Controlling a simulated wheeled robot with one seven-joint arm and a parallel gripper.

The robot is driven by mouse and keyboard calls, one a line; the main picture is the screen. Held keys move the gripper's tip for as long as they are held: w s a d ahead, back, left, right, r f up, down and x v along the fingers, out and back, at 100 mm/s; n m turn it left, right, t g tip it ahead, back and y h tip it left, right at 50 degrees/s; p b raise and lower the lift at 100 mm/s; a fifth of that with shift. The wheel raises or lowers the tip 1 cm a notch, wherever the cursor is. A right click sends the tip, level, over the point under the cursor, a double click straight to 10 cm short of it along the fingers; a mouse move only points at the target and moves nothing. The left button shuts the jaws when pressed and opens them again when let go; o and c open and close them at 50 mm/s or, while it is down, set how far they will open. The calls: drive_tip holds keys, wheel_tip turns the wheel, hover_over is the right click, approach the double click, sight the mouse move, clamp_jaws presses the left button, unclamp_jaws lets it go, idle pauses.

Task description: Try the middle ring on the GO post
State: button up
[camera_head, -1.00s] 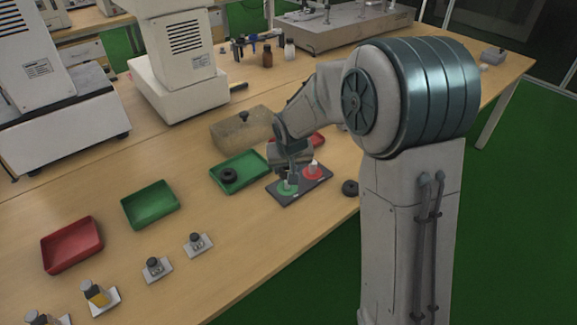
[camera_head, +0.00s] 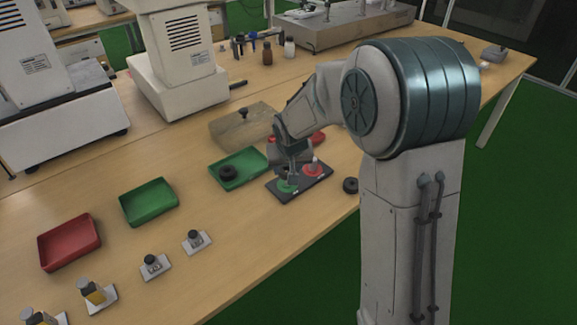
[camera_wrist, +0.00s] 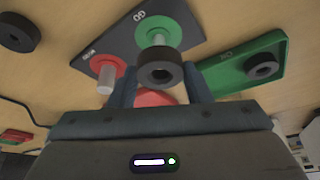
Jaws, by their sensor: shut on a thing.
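My gripper (camera_wrist: 160,85) is shut on a black ring (camera_wrist: 160,58), which sits between the two fingertips. A dark plate (camera_wrist: 118,45) bears the GO post (camera_wrist: 157,40) on a green base (camera_wrist: 174,30) and a second grey post (camera_wrist: 105,80) on a red base. In the wrist view the held ring is in front of the GO post and hides its tip. I cannot tell whether the post is inside the ring's hole. In the head view my gripper (camera_head: 289,178) is over the green base, and the ring is hard to see there.
A second black ring (camera_head: 227,173) lies in a green tray (camera_head: 255,158) beside the plate. A third ring (camera_head: 350,185) lies on the table near its edge. A red tray (camera_head: 318,138) is partly behind my arm. Another green tray (camera_head: 149,203) and red tray (camera_head: 69,243) stand left.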

drive_tip(key=shift+f+b, duration=1.45)
drive_tip(key=shift+f, duration=0.25)
drive_tip(key=shift+r, duration=0.15)
wheel_tip(320, 180, up, 6)
drive_tip(key=p, duration=0.4)
drive_tip(key=shift+r, duration=0.2)
idle(0.7)
